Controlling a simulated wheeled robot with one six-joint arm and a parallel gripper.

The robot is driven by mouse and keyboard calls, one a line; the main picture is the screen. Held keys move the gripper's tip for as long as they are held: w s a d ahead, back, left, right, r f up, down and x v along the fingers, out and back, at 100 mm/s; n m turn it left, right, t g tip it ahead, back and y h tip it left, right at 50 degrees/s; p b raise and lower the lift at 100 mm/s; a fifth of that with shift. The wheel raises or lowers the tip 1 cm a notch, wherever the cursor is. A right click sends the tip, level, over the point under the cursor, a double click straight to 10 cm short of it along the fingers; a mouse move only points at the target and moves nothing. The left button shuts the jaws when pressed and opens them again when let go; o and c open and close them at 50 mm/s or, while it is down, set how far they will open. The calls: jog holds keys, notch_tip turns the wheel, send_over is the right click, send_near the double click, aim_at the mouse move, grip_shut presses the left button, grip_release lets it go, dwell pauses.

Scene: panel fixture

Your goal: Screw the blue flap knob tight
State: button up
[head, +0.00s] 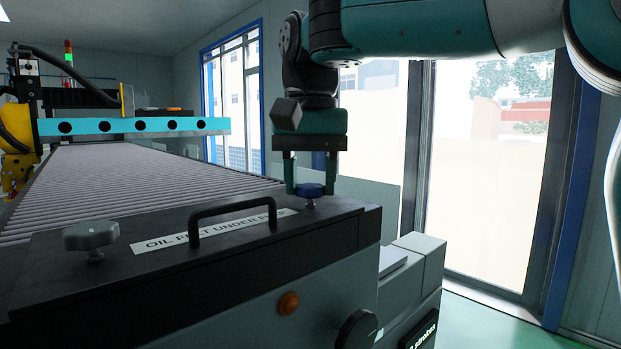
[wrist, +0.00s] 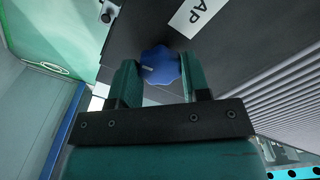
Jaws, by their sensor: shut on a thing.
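The blue flap knob (head: 309,190) sits at the right end of the dark flap on top of the machine. In the wrist view the knob (wrist: 160,66) is lobed, with a small pale mark on its top. My gripper (head: 310,187) points down over the knob, and its fingers stand on either side of it. In the wrist view my gripper (wrist: 158,78) is shut on the knob. The dark flap (head: 150,265) lies flat and carries a black handle (head: 232,212) and a partly hidden label (head: 213,230). The knob's thread is hidden.
A grey knob (head: 91,236) stands at the flap's left end. An orange button (head: 288,303) and a black dial (head: 356,331) are on the machine's front. A ribbed conveyor (head: 140,180) runs behind, under a cyan beam (head: 135,126). Pale boxes (head: 412,270) stand at right.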

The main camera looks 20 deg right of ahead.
aim_at(311, 186)
jog(key=shift+m, duration=0.5)
jog(key=o, duration=0.9)
jog(key=shift+r, duration=0.1)
notch_tip(311, 186, up, 17)
jog(key=p, duration=1.7)
jog(key=shift+r, duration=0.15)
